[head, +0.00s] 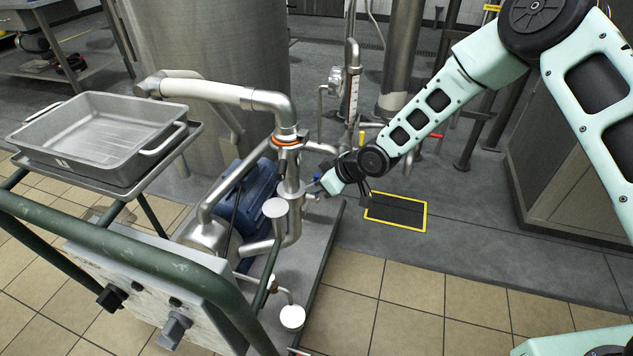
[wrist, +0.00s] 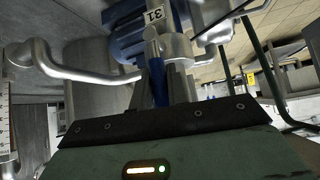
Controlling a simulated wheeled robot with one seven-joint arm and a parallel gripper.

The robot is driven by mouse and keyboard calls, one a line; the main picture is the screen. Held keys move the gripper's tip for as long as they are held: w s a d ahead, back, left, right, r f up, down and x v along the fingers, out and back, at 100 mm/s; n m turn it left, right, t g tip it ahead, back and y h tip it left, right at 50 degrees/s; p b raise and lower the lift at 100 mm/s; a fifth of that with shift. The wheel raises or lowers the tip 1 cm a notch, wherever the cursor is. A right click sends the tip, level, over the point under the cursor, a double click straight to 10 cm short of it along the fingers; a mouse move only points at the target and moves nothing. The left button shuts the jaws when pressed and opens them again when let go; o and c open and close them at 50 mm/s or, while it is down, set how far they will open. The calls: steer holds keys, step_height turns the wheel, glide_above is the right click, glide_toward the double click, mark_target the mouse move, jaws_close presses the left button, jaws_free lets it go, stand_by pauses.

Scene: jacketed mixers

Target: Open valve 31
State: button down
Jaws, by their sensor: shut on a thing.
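Valve 31 is on the steel pipework (head: 291,190) of the pump skid. A white tag (wrist: 155,14) reading "31" shows at the top of the wrist view. The valve's blue lever handle (wrist: 157,75) runs down between the two fingers. My gripper (wrist: 160,88) is shut on this handle. In the head view my gripper (head: 323,186) reaches the valve from the right, and its fingers are small and partly hidden there. A bit of blue (head: 317,177) shows beside the fingers.
A blue pump motor (head: 245,197) stands left of the valve. A cart with a grey metal tray (head: 105,135) and green rails (head: 150,262) is at front left. A large steel tank (head: 215,50) rises behind. Tiled floor at front right is clear.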

steer(key=c, duration=1.4)
jaws_free()
steer(key=shift+o, duration=0.2)
steer(key=p+v, duration=0.4)
steer(key=v, duration=1.3)
steer(key=shift+r, duration=0.15)
steer(key=shift+d, duration=0.1)
